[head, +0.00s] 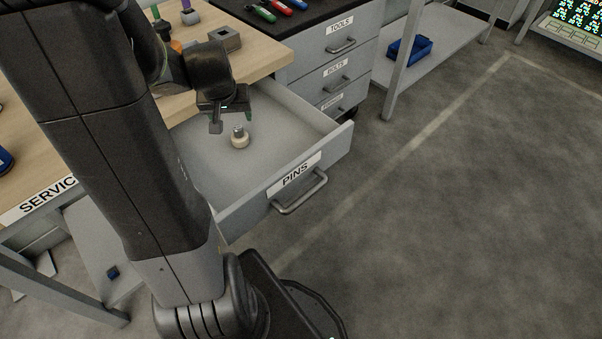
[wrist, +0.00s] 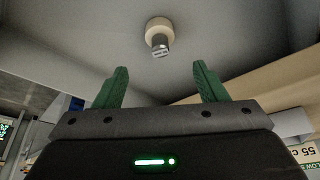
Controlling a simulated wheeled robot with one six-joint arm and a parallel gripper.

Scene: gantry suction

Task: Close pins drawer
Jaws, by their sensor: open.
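The pins drawer (head: 334,142) is pulled out from under the wooden bench. Its grey front carries a PINS label (head: 294,175) and a bar handle (head: 302,194). A small cream pin with a metal top (head: 239,138) stands on the drawer floor; it also shows in the wrist view (wrist: 158,34). My gripper (head: 229,122) is over the drawer, close to the pin and apart from it. In the wrist view its two green fingers (wrist: 159,88) are spread with nothing between them. My arm hides the left part of the drawer.
The wooden bench (head: 262,50) lies behind the drawer, with a grey block (head: 224,39) on it. A grey cabinet (head: 330,68) with labelled drawers stands behind. A blue bin (head: 409,48) sits on a shelf at the back right. The floor right of the drawer is clear.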

